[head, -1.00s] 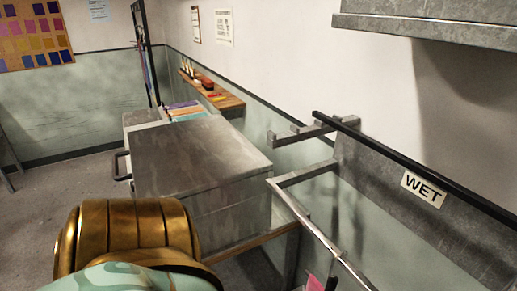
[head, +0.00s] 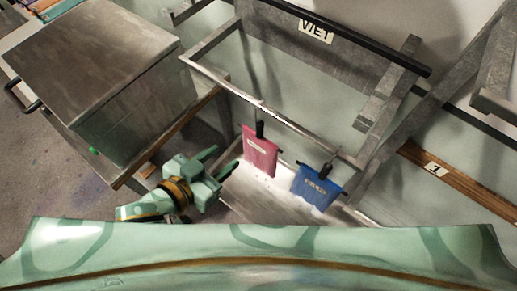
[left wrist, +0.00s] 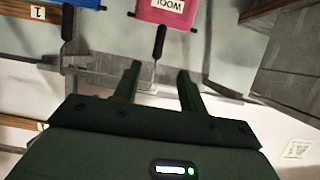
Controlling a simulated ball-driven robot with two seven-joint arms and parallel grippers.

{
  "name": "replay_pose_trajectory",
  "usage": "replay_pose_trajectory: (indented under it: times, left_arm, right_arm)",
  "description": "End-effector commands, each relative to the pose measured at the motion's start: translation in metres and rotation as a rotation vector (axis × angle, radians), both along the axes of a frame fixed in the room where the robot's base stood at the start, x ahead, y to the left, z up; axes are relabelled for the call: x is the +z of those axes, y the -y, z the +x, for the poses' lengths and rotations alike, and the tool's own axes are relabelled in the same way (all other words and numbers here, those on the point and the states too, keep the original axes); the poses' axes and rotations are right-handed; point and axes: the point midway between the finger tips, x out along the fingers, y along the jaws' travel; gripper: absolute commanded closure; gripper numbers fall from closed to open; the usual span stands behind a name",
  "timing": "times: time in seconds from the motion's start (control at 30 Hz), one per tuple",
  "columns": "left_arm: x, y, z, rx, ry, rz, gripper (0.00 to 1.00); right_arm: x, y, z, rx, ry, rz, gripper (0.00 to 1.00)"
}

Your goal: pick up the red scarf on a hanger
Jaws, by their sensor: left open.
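The pinkish-red scarf (head: 260,155) hangs from a black hanger (head: 260,130) on the metal rail below the WET sign. It carries a small pale label, which reads WOOL in the left wrist view (left wrist: 166,11). My left gripper (head: 221,161) is open and empty, a little left of the scarf and apart from it in the head view. In the left wrist view, the open fingers (left wrist: 158,79) point toward the black hanger (left wrist: 159,42), with a gap between them. My right gripper is not in view.
A blue cloth (head: 316,187) hangs on the same rail (head: 272,111), right of the scarf. A pale metal trough (head: 270,195) lies below. A grey metal cabinet (head: 100,65) stands at the left. A wooden strip (head: 450,180) runs along the right wall.

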Motion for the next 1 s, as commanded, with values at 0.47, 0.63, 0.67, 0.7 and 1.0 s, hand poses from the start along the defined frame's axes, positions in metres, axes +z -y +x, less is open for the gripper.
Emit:
replay_pose_trajectory:
  times: [0.47,0.63,0.67,0.7,1.0]
  left_arm:
    - [-0.037,0.054,0.074,-0.001,0.004,-0.005,0.58]
    - [-0.042,0.061,0.083,-0.001,0.004,-0.003,0.58]
    - [-0.045,0.063,0.086,-0.001,0.004,-0.003,0.58]
    - [-0.047,0.066,0.091,-0.001,0.006,-0.002,0.58]
    - [-0.064,0.085,0.117,-0.002,0.003,-0.003,0.58]
  right_arm:
    - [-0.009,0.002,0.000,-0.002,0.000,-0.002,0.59]
    - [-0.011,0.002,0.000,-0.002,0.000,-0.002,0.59]
    - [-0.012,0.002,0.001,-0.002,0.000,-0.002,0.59]
    - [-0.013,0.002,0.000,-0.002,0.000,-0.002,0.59]
    - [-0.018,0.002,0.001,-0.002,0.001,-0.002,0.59]
